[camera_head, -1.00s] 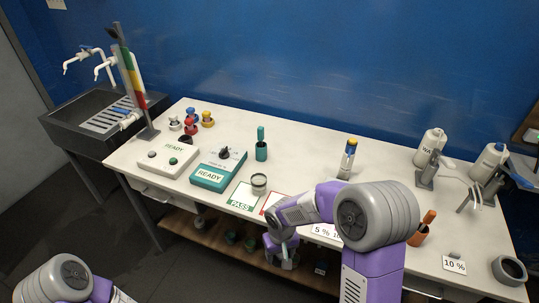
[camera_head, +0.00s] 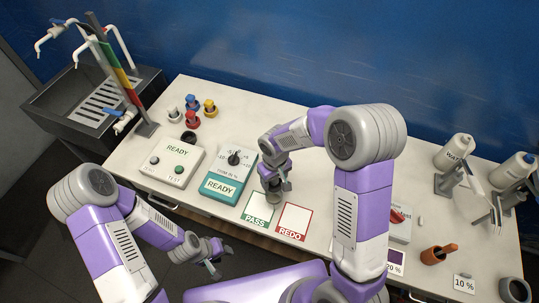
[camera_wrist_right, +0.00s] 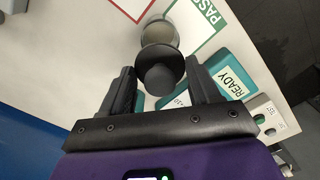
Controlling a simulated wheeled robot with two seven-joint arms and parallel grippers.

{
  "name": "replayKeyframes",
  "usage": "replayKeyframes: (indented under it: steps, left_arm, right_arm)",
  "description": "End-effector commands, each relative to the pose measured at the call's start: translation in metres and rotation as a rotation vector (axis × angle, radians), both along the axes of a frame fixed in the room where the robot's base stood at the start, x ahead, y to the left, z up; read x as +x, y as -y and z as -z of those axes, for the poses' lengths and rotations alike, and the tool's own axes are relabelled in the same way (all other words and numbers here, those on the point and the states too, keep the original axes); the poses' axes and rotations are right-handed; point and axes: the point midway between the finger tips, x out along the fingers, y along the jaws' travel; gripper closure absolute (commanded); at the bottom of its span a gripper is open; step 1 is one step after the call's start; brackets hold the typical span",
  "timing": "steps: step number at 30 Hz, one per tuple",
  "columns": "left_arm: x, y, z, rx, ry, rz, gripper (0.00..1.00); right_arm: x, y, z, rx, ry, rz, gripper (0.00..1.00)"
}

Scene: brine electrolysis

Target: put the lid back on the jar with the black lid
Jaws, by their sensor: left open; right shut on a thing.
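My right gripper (camera_head: 283,180) is above the back edge of the PASS card (camera_head: 257,213). In the right wrist view it holds a round black lid (camera_wrist_right: 160,55) with a thick knob between its fingers. The jar (camera_head: 272,198), glass with grey contents, stands upright by the PASS card and is partly hidden by the gripper. In the right wrist view the jar (camera_wrist_right: 157,32) shows just beyond the lid, partly covered by it. I cannot tell whether lid and jar touch. My left gripper (camera_head: 211,258) is open and empty, off the table's front edge.
A teal READY device (camera_head: 230,172) and a white READY box (camera_head: 170,160) stand left of the jar. Coloured knobbed pieces (camera_head: 192,113) are behind them. The REDO card (camera_head: 293,221) lies bare to the right. Wash bottles (camera_head: 455,150) stand far right.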

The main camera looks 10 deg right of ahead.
Motion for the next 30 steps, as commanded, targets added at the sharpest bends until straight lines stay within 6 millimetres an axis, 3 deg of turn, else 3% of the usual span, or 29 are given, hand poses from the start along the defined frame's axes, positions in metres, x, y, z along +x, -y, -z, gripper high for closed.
replayKeyframes:
  steps: [8,24,30]
  left_arm:
    - [-0.001,0.000,0.008,0.000,-0.002,0.000,0.57]
    - [-0.001,0.000,0.044,0.000,-0.001,-0.001,0.57]
    - [-0.001,0.000,0.048,0.000,-0.001,0.000,0.57]
  right_arm:
    - [0.000,0.000,0.011,-0.001,-0.002,-0.004,0.67]
    - [-0.001,0.000,0.060,0.000,-0.001,-0.003,0.67]
    - [0.000,0.000,0.065,0.000,-0.001,-0.003,0.67]
